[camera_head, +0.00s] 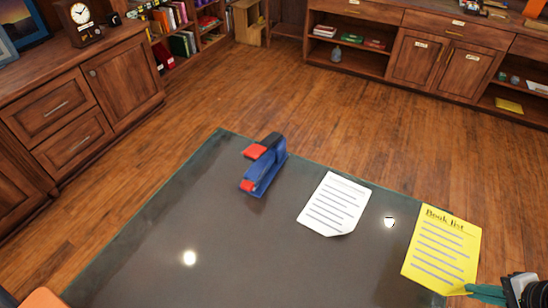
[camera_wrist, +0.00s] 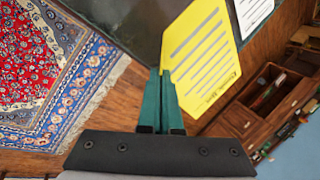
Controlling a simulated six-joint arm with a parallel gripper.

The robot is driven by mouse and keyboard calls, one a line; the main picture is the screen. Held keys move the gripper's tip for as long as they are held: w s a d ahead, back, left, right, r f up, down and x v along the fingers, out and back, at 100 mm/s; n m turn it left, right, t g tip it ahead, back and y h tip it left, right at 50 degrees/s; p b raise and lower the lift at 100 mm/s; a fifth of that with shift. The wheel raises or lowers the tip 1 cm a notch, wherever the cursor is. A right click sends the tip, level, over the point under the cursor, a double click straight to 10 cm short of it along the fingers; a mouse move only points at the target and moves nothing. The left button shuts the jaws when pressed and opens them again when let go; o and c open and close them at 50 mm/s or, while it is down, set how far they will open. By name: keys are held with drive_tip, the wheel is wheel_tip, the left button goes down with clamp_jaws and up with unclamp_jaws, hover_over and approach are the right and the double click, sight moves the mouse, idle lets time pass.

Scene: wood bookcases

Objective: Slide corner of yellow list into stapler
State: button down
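The yellow list (camera_head: 441,252), headed "Book list", is at the right edge of the dark table and reaches past that edge. It also shows in the wrist view (camera_wrist: 200,55). My gripper (camera_head: 470,289) is at the list's lower right corner. In the wrist view its two teal fingers (camera_wrist: 160,72) are close together, with the list's corner at their tips; they look shut on it. The blue and red stapler (camera_head: 264,168) stands near the table's far corner, left of the list and apart from it. The stapler is not visible in the wrist view.
A white printed sheet (camera_head: 335,205) lies on the dark table (camera_head: 180,225) between the stapler and the yellow list. The tabletop left of and in front of the stapler is clear. Wooden cabinets (camera_head: 125,75) stand beyond the table. A patterned rug (camera_wrist: 45,75) covers some floor.

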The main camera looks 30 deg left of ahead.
sight(413, 258)
drive_tip(key=shift+n, duration=0.4)
drive_tip(key=w+a, duration=0.1)
drive_tip(key=a, duration=0.3)
drive_tip(key=w+a, duration=0.1)
drive_tip(key=a, duration=0.3)
drive_tip(key=w+a, duration=0.2)
drive_tip(key=a, duration=0.2)
drive_tip(key=shift+a+f, duration=0.15)
drive_tip(key=shift+f, duration=0.05)
drive_tip(key=s+a, duration=0.2)
drive_tip(key=a, duration=1.4)
drive_tip(key=shift+y, duration=0.3)
drive_tip(key=s+a+f, duration=0.1)
drive_tip(key=s+a, duration=0.3)
drive_tip(key=a, duration=0.1)
drive_tip(key=s+a+f, duration=0.2)
drive_tip(key=s+a, duration=0.3)
drive_tip(key=a, duration=0.1)
drive_tip(key=s+a+f, duration=0.1)
drive_tip(key=s+a, duration=0.4)
drive_tip(key=a, duration=0.1)
drive_tip(key=shift+s+f, duration=0.25)
drive_tip(key=shift+f, duration=0.15)
drive_tip(key=f, duration=0.4)
drive_tip(key=shift+w+f, duration=0.3)
drive_tip(key=shift+w, duration=1.85)
